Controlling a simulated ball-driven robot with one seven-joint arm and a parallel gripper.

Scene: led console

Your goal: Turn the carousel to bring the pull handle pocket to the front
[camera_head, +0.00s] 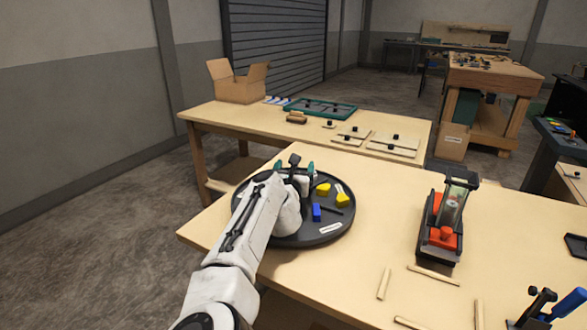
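The carousel (322,236) is a dark round tray on the near table, partly covered by my white arm. On it lie two yellow pieces (323,189) (343,201), a blue block (316,212) and a thin black bar (331,209). White labels (331,228) mark its right and front parts; their text is too small to read. I cannot tell which pocket is the pull handle pocket. My gripper (294,168) is over the carousel's far left part, its teal fingertips apart. A black knob (294,159) shows between the fingertips; whether they touch it is unclear.
A black and red device with a clear cylinder (450,212) stands right of the carousel. Wooden strips (433,275) lie in front of it. A black and blue tool (540,306) is at the lower right. Behind, another table holds a cardboard box (239,82) and a green tray (340,112).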

